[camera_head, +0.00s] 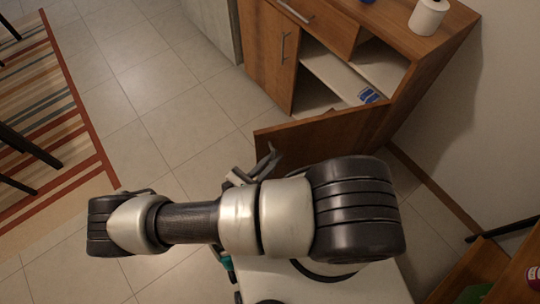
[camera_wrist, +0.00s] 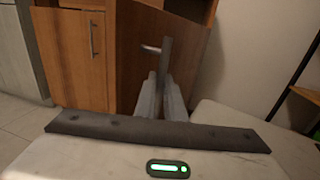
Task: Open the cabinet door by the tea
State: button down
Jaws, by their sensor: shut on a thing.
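The wooden cabinet (camera_head: 430,60) stands at the upper right of the head view. Its right door (camera_head: 325,132) is swung out, and the shelves behind it show. In the wrist view the door panel (camera_wrist: 190,50) is behind my fingers. My gripper (camera_wrist: 165,52) is shut on the door's metal handle (camera_wrist: 150,48), whose end sticks out to the left of the fingers. In the head view my gripper (camera_head: 264,163) is at the door's outer face, partly hidden by my arm. A blue and white item (camera_head: 368,95) lies inside the cabinet; I cannot tell whether it is tea.
The left cabinet door (camera_head: 268,60) is shut and has a vertical handle (camera_head: 283,47). A white roll or canister (camera_head: 428,17) stands on the cabinet top. Tiled floor (camera_head: 150,100) is clear to the left, up to a striped rug (camera_head: 60,130). A wall (camera_head: 500,120) is at the right.

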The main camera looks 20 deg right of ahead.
jog(key=shift+s+d, duration=0.1)
jog(key=shift+d, duration=0.05)
jog(key=c, duration=2.1)
grip_release()
jog(key=shift+a, duration=0.2)
jog(key=v, duration=1.7)
jog(key=shift+s, duration=0.1)
